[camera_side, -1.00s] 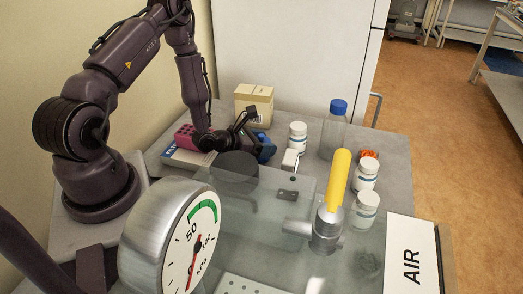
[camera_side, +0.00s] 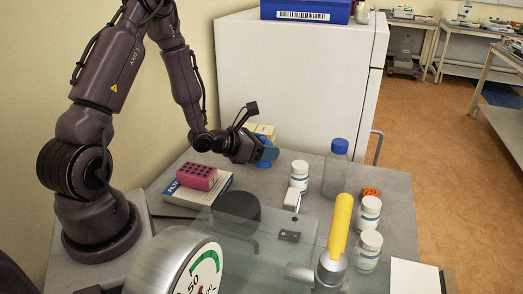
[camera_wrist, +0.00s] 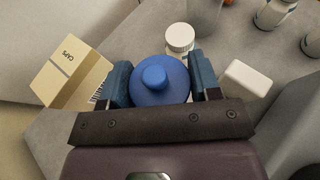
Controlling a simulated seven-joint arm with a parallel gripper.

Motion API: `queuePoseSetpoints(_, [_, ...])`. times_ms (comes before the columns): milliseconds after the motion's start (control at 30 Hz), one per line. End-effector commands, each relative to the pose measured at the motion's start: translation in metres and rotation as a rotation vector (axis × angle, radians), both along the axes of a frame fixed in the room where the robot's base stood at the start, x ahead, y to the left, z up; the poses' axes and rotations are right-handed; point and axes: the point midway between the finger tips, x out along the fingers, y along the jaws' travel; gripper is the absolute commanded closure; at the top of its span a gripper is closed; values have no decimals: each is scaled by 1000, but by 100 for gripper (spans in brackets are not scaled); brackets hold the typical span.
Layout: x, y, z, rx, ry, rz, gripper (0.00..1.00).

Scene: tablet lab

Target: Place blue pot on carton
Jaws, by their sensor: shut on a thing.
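The blue pot (camera_wrist: 158,88) has a round lid with a knob and sits between the two blue fingers of my gripper (camera_wrist: 163,84) in the wrist view. My gripper is shut on it. In the side view my gripper (camera_side: 264,153) is raised over the back of the table, and its fingers hide most of the pot. The carton (camera_wrist: 68,76) is a tan box marked CAPS, left of the pot in the wrist view. In the side view the carton (camera_side: 263,130) shows behind my gripper, partly hidden by it.
A pink rack (camera_side: 197,177) lies on a flat box left of my gripper. White jars (camera_side: 299,175) and a blue-capped bottle (camera_side: 336,168) stand to the right. A yellow-handled valve (camera_side: 341,228) and gauge (camera_side: 190,262) are in front.

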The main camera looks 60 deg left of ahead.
Motion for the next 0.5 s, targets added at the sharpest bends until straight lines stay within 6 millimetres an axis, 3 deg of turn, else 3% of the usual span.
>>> queuePoseSetpoints(233, [-6, 43, 72, 17, -9, 28, 65])
queuePoseSetpoints(500, [-39, 76, 145, 12, -5, 91, 65])
